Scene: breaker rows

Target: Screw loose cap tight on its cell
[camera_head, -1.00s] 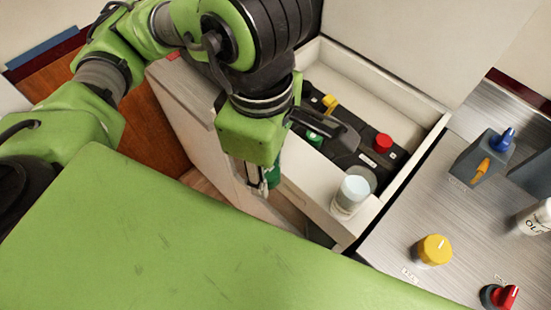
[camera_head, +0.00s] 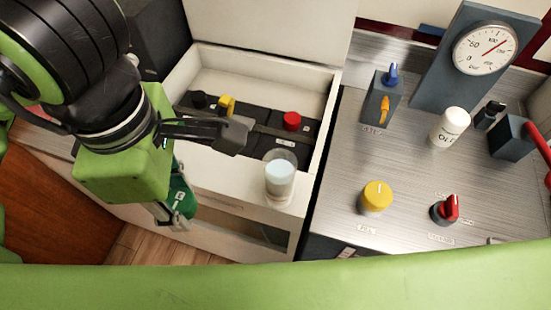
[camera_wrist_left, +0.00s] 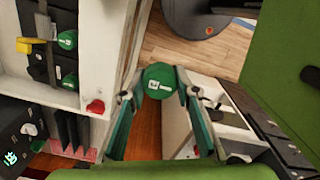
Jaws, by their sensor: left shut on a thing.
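My left gripper (camera_head: 172,212) is shut on a green cap (camera_wrist_left: 158,80) with a small white label. The cap sits between the two fingertips in the wrist view, and part of it shows as green at the fingers in the head view (camera_head: 183,198). The gripper is in front of the white drawer, away from the dark battery (camera_head: 262,138) inside. On the battery are a yellow cap (camera_head: 227,104), a red cap (camera_head: 291,121) and a black one (camera_head: 198,99). Two green caps (camera_wrist_left: 67,40) (camera_wrist_left: 68,82) sit on it in the wrist view. My arm hides part of the battery.
A glass of pale liquid (camera_head: 279,178) stands on the white front ledge. The metal counter at right holds a yellow knob (camera_head: 376,196), a red knob (camera_head: 445,209), a white bottle (camera_head: 450,128) and a gauge (camera_head: 485,48). Wooden floor is open below the gripper.

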